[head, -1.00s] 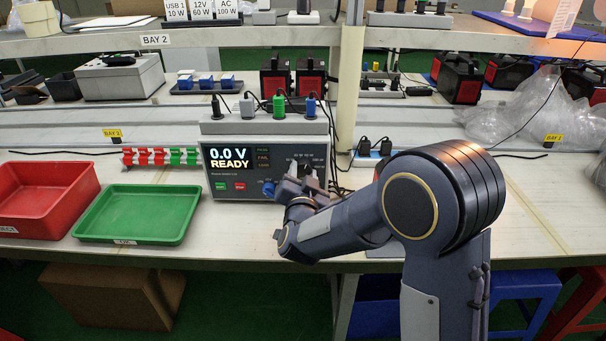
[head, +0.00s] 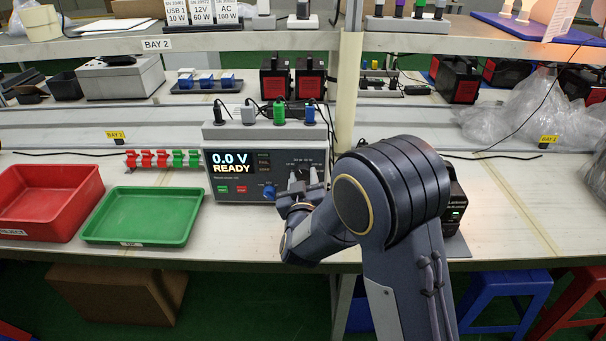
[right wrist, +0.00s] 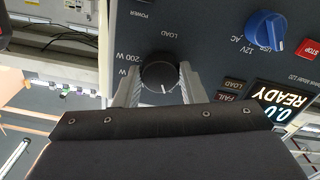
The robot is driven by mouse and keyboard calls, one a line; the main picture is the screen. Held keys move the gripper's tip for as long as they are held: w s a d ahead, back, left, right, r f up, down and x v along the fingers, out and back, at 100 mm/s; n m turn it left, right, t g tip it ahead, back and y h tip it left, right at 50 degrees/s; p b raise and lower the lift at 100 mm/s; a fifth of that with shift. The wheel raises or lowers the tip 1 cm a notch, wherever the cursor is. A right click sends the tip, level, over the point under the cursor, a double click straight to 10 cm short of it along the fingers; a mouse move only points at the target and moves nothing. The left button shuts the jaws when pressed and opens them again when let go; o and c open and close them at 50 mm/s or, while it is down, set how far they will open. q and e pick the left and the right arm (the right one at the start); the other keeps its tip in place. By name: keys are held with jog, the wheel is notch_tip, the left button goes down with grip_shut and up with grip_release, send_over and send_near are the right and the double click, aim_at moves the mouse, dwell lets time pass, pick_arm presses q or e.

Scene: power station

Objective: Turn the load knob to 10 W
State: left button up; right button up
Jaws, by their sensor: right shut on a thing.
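The tester (head: 240,170) stands on the bench with its screen reading "0.0 V READY". Its black load knob (right wrist: 160,74) is on the panel, with a "200 W" label beside it. My right gripper (right wrist: 156,76) is shut on the load knob, one finger on each side. The knob's white mark points down in the upside-down wrist picture. The label it points at is hidden. In the head view my right gripper (head: 302,180) is at the right part of the panel and partly covers it. My left gripper is not in view.
A blue selector knob (head: 269,192) sits just left of my right gripper, and also shows in the wrist view (right wrist: 266,29). A green tray (head: 142,217) and red bin (head: 45,200) are at left. A black unit (head: 455,208) stands behind my right arm.

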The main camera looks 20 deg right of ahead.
jog(key=n+p, duration=0.2)
jog(key=n, duration=0.4)
jog(key=shift+p, duration=0.3)
dwell(0.4)
jog(key=o, duration=1)
jog(key=shift+s, duration=0.1)
jog(key=v, duration=0.7)
jog(key=shift+s+a, duration=0.15)
jog(key=shift+s, duration=0.2)
